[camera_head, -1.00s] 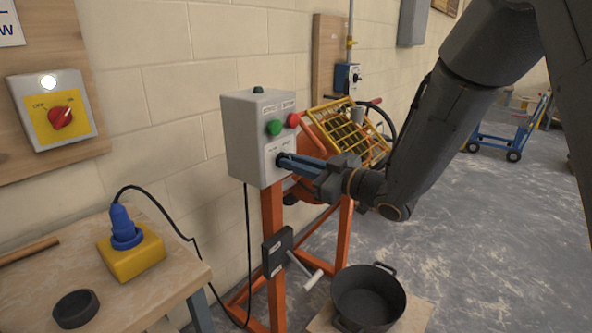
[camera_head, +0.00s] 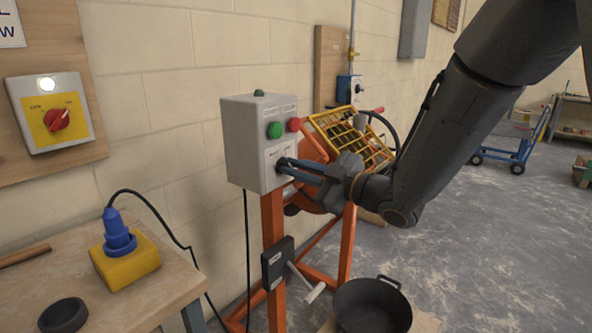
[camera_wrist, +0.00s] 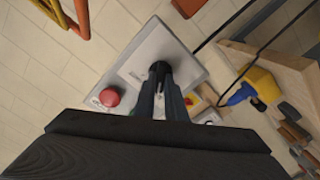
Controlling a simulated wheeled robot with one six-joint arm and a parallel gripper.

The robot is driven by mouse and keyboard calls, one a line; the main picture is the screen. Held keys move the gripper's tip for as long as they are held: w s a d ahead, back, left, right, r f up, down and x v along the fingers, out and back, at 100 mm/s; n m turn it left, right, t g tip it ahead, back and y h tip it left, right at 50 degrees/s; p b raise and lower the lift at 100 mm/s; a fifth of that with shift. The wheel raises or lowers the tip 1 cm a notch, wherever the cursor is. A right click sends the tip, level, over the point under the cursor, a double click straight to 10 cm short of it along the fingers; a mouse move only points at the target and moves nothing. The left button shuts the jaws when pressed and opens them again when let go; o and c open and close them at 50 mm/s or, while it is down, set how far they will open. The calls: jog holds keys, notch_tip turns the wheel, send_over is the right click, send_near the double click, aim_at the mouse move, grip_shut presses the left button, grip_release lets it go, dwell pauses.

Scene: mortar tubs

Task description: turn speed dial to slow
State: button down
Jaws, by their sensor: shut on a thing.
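The grey control box (camera_head: 243,148) stands on an orange frame against the wall. Its front face carries a green button (camera_head: 274,130), a red button (camera_head: 294,124) and, below them, the black speed dial. My gripper (camera_head: 284,164) is at the lower part of this face, shut on the dial, and its fingers hide most of it. In the wrist view the dark dial (camera_wrist: 160,68) shows between the two fingertips, with the red button (camera_wrist: 109,97) to its left. The dial's pointer and setting cannot be read.
A yellow guard grille (camera_head: 352,137) and orange mixer drum sit right behind my gripper. A crank handle (camera_head: 306,283) and a black tub (camera_head: 372,305) are below. A workbench (camera_head: 150,297) with a blue plug stands at the left.

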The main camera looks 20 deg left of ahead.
jog(key=c, duration=1.8)
grip_release()
jog(key=v, duration=0.7)
jog(key=shift+s+d+b, duration=0.15)
jog(key=shift+d+b, duration=0.2)
jog(key=shift+b, duration=0.05)
